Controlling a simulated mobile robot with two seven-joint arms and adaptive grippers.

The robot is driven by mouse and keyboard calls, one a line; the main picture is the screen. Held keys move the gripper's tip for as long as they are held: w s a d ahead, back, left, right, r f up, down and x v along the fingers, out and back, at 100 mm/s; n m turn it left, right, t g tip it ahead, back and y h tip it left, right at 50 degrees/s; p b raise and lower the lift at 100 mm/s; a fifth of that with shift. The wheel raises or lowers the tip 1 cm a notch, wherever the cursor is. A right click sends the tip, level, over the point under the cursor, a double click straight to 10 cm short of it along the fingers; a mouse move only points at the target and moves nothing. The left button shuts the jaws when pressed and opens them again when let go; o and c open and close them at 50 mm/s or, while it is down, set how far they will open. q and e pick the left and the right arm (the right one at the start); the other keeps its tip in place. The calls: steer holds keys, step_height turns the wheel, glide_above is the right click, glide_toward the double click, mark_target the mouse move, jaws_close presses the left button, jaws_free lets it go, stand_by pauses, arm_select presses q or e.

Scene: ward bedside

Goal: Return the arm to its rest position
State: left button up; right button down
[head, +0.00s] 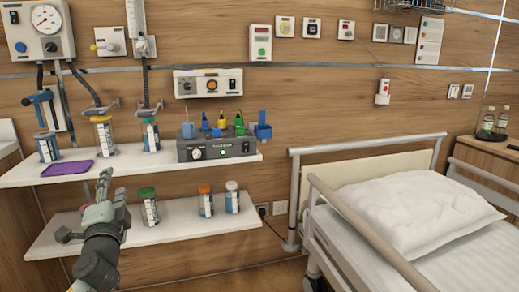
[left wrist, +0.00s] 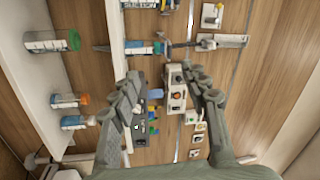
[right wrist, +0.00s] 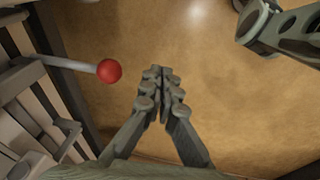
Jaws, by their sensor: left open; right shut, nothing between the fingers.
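My left gripper (head: 106,190) is raised in front of the two wall shelves, at the left of the head view. In the left wrist view its fingers (left wrist: 160,85) are spread apart with nothing between them. My right gripper (right wrist: 160,75) shows only in the right wrist view. Its fingers are together and empty, above a brown floor (right wrist: 225,105). The right arm is out of the head view.
The upper shelf (head: 120,168) holds several jars, a purple tray (head: 67,168) and a grey device (head: 217,148). The lower shelf (head: 175,232) holds several jars. A bed with a pillow (head: 410,213) stands right. A red ball-ended lever (right wrist: 109,71) is near my right gripper.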

arm_select(q)
steer(key=s+a+f+n+g, duration=0.1)
steer(key=s+a+f+g, duration=0.15)
steer(key=f, duration=0.65)
steer(key=s+a+f+n+g, duration=0.1)
steer(key=s+a+f+g, duration=0.2)
steer(key=f, duration=0.6)
steer(key=s+a+f+n+g, duration=0.1)
steer(key=s+a+f+g, duration=0.2)
steer(key=f, duration=0.6)
steer(key=s+a+f+n+g+h, duration=0.15)
steer(key=s+a+f+g, duration=0.25)
steer(key=s+f, duration=0.85)
steer(key=s+a+f+n+g, duration=0.2)
steer(key=s+a+f+g, duration=0.1)
steer(key=s+f, duration=0.9)
steer(key=s+d+f+n+h, duration=0.1)
steer(key=s+d+f+h, duration=0.1)
steer(key=d, duration=0.9)
steer(key=s+d+f+n+h, duration=0.2)
steer(key=s+d+f, duration=0.1)
steer(key=d, duration=0.8)
steer(key=shift+f+g, duration=0.45)
steer(key=shift+f, duration=0.05)
steer(key=shift+d, duration=0.1)
